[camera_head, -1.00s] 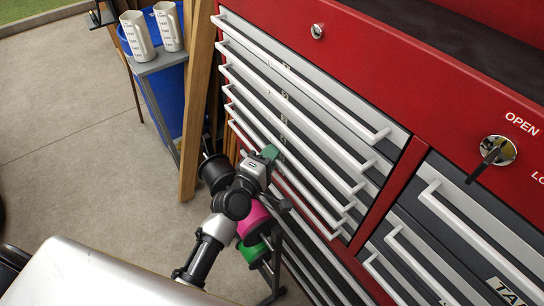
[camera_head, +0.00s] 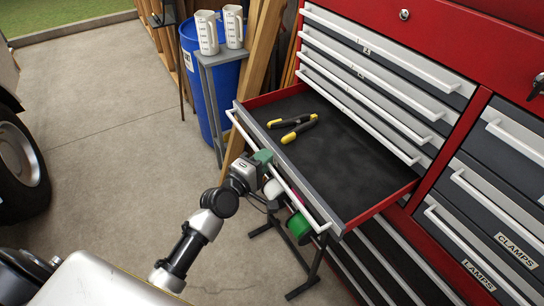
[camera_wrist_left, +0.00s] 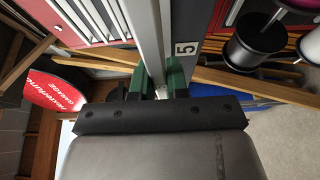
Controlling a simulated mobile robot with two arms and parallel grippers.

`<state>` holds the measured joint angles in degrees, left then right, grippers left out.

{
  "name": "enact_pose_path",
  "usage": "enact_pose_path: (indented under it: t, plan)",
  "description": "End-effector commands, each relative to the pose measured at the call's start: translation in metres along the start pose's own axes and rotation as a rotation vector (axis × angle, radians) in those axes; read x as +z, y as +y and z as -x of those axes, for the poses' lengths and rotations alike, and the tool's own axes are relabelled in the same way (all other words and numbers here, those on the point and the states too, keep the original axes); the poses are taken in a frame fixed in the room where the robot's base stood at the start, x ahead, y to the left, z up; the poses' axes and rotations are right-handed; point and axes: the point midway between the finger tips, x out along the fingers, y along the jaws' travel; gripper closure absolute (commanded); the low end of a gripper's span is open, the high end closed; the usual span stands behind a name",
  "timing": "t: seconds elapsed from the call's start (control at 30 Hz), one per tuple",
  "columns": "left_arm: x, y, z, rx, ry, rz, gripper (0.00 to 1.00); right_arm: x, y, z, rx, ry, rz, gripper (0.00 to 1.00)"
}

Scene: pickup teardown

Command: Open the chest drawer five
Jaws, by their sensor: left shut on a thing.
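The red chest (camera_head: 432,18) has a stack of grey-fronted drawers with long white handles. One drawer (camera_head: 350,172) is pulled well out, showing its dark lined floor. Yellow-and-black pliers (camera_head: 293,127) lie inside it. The left wrist view shows a label "5" (camera_wrist_left: 186,47) on the front next to the handle. My left gripper (camera_head: 264,160) is at the white handle (camera_head: 278,178) of this open drawer. Its green fingers (camera_wrist_left: 161,78) are shut around the handle bar in the left wrist view. My right gripper is not in view.
Two white measuring jugs (camera_head: 207,32) stand on a small grey table (camera_head: 219,57) beside a blue bin (camera_head: 193,85). Wooden planks (camera_head: 262,50) lean by the chest. A black stand with coloured spools (camera_head: 300,226) is under the open drawer. Bare concrete floor (camera_head: 100,120) lies left.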

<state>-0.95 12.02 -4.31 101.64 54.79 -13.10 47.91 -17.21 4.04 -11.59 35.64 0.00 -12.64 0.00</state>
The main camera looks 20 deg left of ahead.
Motion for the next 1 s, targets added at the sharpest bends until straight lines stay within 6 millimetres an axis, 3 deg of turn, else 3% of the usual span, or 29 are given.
enact_pose_path:
  t: [0.2, 0.4, 0.9, 0.93, 1.0]
  plan:
    - [-0.012, -0.001, 0.031, -0.002, -0.003, 0.0, 1.0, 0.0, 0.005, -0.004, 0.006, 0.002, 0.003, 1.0]
    - [-0.019, -0.001, 0.048, -0.002, -0.002, 0.001, 1.0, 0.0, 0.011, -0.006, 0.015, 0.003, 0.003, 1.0]
    - [-0.022, -0.001, 0.053, 0.0, -0.001, 0.002, 1.0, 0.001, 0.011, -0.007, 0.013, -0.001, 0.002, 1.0]
    - [-0.022, -0.001, 0.053, 0.0, -0.001, 0.002, 0.82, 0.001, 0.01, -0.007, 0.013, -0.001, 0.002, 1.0]
    - [-0.022, 0.0, 0.053, 0.0, -0.001, 0.002, 0.71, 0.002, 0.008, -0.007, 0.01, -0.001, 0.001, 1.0]
